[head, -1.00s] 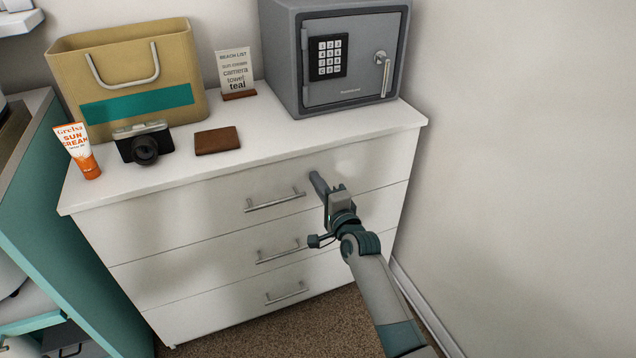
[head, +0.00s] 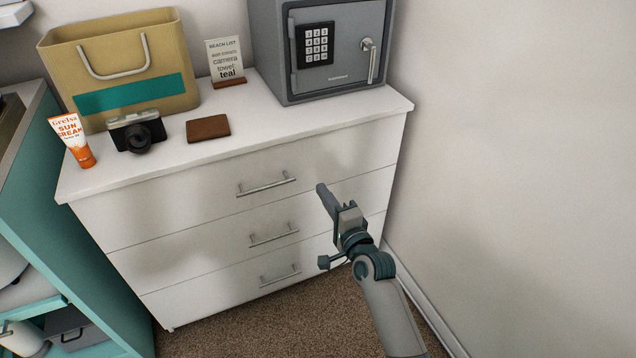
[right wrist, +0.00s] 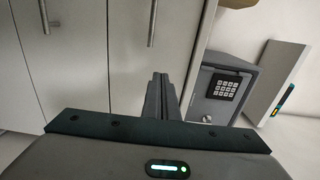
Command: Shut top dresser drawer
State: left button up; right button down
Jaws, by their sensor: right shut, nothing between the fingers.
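The white dresser has three stacked drawers. The top drawer (head: 215,208) looks flush with the fronts below it, with a thin seam under it. Its bar handle (head: 267,186) is left of my right gripper (head: 323,192). My right gripper is shut and empty, its fingertips pointing toward the right part of the drawer fronts. I cannot tell whether they touch. In the right wrist view, the shut fingers (right wrist: 160,88) stand before the top drawer front (right wrist: 175,45), which appears turned on its side. My left gripper is not in view.
On the dresser top (head: 210,155) stand a tan bag (head: 120,65), a sunscreen tube (head: 72,140), a camera (head: 136,130), a brown wallet (head: 208,128), a list card (head: 226,62) and a grey safe (head: 335,50). A wall (head: 520,150) is on the right; a teal shelf unit (head: 55,225) is left.

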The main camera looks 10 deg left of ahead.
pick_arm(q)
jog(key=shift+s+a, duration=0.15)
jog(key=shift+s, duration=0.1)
pick_arm(e)
jog(key=shift+v, duration=1.05)
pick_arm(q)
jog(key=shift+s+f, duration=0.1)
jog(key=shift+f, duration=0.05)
pick_arm(e)
jog(key=shift+f, duration=0.1)
